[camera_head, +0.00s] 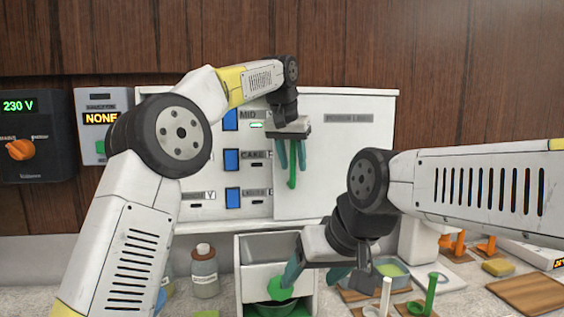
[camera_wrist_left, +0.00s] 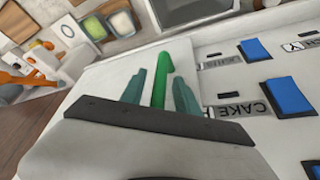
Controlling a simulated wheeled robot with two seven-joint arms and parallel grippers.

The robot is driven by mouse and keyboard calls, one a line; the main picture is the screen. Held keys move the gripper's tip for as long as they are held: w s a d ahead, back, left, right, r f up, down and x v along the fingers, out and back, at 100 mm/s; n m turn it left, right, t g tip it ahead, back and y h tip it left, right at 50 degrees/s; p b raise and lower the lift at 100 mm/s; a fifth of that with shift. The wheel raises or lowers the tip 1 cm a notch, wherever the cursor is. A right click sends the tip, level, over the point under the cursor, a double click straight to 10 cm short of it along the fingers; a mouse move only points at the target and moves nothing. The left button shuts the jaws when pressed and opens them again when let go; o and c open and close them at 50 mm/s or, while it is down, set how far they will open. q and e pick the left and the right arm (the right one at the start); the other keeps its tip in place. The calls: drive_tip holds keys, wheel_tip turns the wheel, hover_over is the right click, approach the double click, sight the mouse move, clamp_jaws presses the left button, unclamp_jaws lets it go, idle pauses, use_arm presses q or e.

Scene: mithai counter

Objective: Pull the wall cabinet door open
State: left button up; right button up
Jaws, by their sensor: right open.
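The wall cabinet door (camera_head: 345,160) is a plain white panel on the right half of the white wall cabinet. It looks flush or nearly so in the head view. Its green upright handle (camera_head: 292,181) is near the door's left edge and also shows in the left wrist view (camera_wrist_left: 161,68). My left gripper (camera_head: 291,160) points down over the handle, with one teal finger on each side of it. Narrow gaps show beside the handle, so the fingers look open around it. My right gripper (camera_head: 315,277) is open, lower down in front of the drawer unit.
Trays, green and orange handled tools and a wooden board (camera_head: 530,293) crowd the right.

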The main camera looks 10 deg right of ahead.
use_arm(q)
drive_tip(key=v, duration=0.7)
drive_tip(key=shift+r, duration=0.25)
drive_tip(key=shift+s+a+r, duration=0.1)
drive_tip(key=shift+r, duration=0.05)
